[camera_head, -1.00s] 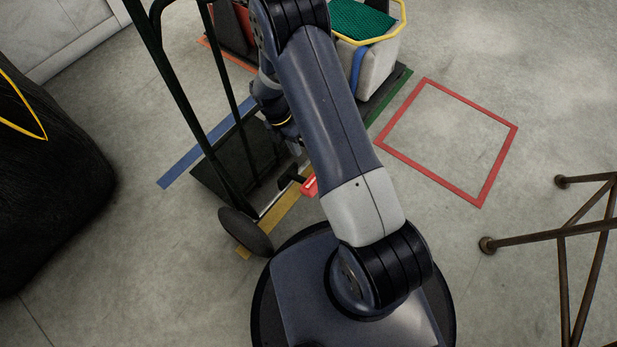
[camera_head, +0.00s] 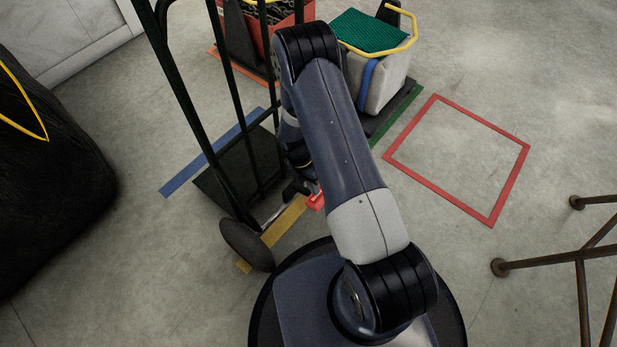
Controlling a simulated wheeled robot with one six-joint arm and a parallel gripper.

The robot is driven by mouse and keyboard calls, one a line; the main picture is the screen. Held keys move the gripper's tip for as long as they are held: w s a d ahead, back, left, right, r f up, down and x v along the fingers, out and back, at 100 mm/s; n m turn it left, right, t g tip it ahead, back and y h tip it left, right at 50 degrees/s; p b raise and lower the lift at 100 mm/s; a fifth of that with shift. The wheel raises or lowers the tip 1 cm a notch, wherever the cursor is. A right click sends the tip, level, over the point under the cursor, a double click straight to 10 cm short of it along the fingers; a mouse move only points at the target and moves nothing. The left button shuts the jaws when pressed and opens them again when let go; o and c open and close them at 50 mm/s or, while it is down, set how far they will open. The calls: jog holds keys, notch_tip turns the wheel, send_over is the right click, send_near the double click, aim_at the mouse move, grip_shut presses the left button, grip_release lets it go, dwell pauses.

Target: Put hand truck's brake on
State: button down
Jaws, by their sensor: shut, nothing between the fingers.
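The hand truck (camera_head: 178,82) stands left of my arm, with a dark green tube frame, a dark toe plate (camera_head: 225,185) and a black wheel (camera_head: 246,244). A small red pedal (camera_head: 316,201), which looks like its brake, shows low at the truck's right side, partly covered by my arm. My gripper (camera_head: 309,181) points down just above the pedal. It is shut and empty, and mostly hidden by my arm. I cannot tell whether it touches the pedal.
A grey bin with green netting (camera_head: 372,32) and a red crate (camera_head: 285,15) stand behind. A black bulky sack (camera_head: 50,170) is at left, a rusty metal frame (camera_head: 560,237) at right. The red floor square (camera_head: 489,220) is empty.

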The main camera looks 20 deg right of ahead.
aim_at(320, 198)
jog(key=shift+x, duration=0.85)
jog(key=shift+s, duration=0.1)
jog(key=shift+s+d+f+t+y+b, duration=0.15)
jog(key=shift+s+d+f+t+y, duration=0.2)
jog(key=shift+f+t, duration=0.25)
jog(key=shift+s+d+f+t+y+b, duration=0.2)
jog(key=shift+s+f+t+y, duration=0.15)
jog(key=shift+f+t+y, duration=0.2)
jog(key=f, duration=0.2)
jog(key=s+f+b, duration=0.1)
jog(key=shift+d+f, duration=0.2)
jog(key=shift+d, duration=0.1)
jog(key=shift+s+d+f+b, duration=0.1)
jog(key=shift+f+b, duration=0.35)
jog(key=shift+f, duration=0.85)
jog(key=shift+f, duration=0.15)
